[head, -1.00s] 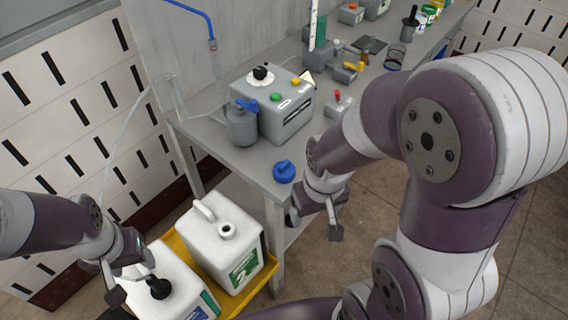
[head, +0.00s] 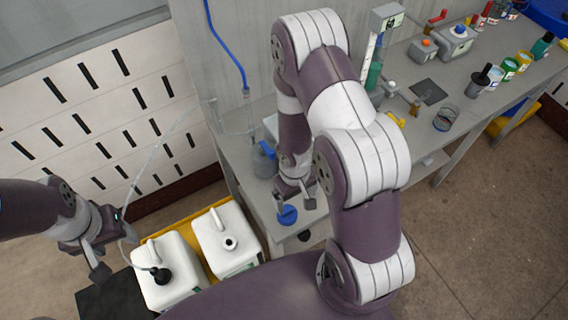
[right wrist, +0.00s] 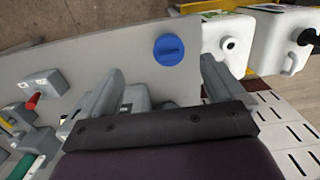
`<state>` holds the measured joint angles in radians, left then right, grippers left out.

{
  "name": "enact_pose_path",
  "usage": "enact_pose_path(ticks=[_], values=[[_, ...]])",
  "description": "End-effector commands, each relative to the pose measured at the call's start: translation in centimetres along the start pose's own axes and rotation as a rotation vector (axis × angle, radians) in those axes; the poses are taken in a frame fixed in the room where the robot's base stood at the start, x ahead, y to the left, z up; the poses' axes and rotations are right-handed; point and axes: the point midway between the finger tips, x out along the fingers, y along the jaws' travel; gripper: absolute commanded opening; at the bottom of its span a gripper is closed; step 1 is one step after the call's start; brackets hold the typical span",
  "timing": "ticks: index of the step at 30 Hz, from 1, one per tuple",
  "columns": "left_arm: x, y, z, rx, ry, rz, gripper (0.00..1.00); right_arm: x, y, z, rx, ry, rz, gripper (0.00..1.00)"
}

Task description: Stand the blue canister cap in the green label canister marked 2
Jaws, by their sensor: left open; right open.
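The blue canister cap (head: 287,215) lies on the front corner of the grey table, and it also shows in the right wrist view (right wrist: 169,49). My right gripper (head: 297,197) is open and empty, just above and behind the cap; its fingers (right wrist: 155,88) are apart from it in the right wrist view. The white canister with an uncapped neck (head: 226,245), its green label now hardly showing, stands on the floor tray beside the table. My left gripper (head: 112,256) is open beside this canister's left side.
The canisters stand in a yellow tray (head: 184,232). A grey flask with a blue top (head: 263,160) stands behind my right gripper. Bottles, jars and a dark pad (head: 429,91) stand along the table's right part.

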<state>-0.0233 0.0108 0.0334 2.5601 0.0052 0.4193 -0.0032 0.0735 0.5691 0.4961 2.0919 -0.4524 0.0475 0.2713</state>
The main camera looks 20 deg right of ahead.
Motion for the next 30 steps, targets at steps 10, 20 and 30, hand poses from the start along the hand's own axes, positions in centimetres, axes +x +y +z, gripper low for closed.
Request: enact_pose_path(ticks=[10, 20, 30], values=[[2.6, 0.0, 0.3, 0.000, 0.000, 0.000, 0.58, 3.9, -0.2, -1.8, 0.029, 0.061, -0.012, 0.96], [4.3, 0.0, 0.5, 0.000, 0.000, 0.000, 0.58, 10.8, -0.3, -2.2, 0.029, 0.060, -0.011, 0.96], [4.4, 0.0, 0.5, 0.000, 0.000, 0.000, 0.58, 12.7, -0.3, -2.4, 0.029, 0.061, -0.011, 0.96]])
